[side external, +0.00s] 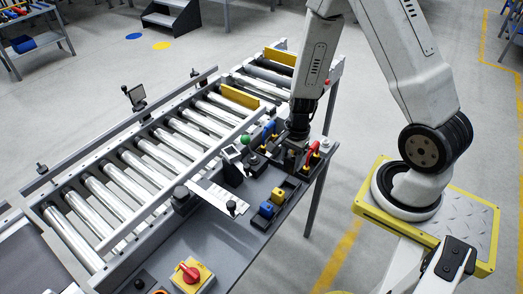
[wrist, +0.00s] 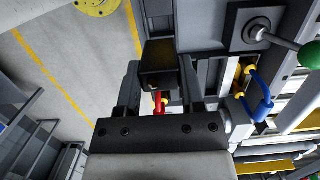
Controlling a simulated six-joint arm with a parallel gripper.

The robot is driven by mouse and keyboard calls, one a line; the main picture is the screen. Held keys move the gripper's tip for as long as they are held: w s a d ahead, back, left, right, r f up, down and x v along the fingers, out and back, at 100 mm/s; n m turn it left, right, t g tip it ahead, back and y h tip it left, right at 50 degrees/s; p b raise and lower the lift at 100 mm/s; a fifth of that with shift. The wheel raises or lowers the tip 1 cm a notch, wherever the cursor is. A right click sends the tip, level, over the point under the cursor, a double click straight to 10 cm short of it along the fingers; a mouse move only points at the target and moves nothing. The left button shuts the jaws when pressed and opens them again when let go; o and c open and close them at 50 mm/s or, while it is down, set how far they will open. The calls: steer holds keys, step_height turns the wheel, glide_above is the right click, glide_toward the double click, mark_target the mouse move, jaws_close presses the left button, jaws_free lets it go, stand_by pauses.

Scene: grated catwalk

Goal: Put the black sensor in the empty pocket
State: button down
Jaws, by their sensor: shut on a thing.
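My gripper (side external: 294,158) is low over the dark bench beside the roller conveyor, pointing down. In the wrist view its two fingers (wrist: 160,88) are shut on the black sensor (wrist: 160,60), a dark box between them. In the side view I cannot make the sensor out clearly against the dark gripper. A red part (wrist: 160,103) shows just behind the sensor in the wrist view and, in the side view, as a red looped handle (side external: 313,152) right of the gripper. I cannot make out the empty pocket for certain in either view.
A green-knobbed lever (side external: 246,140) stands close left of the gripper, and a blue looped piece (wrist: 258,96) lies near it. The conveyor (side external: 150,150) runs along the left.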

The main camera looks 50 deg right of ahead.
mark_target(290, 169)
steer(key=shift+f, duration=0.3)
steer(key=shift+f, duration=2.15)
steer(key=shift+f, duration=1.55)
steer(key=shift+f, duration=0.65)
steer(key=shift+f, duration=0.1)
jaws_free()
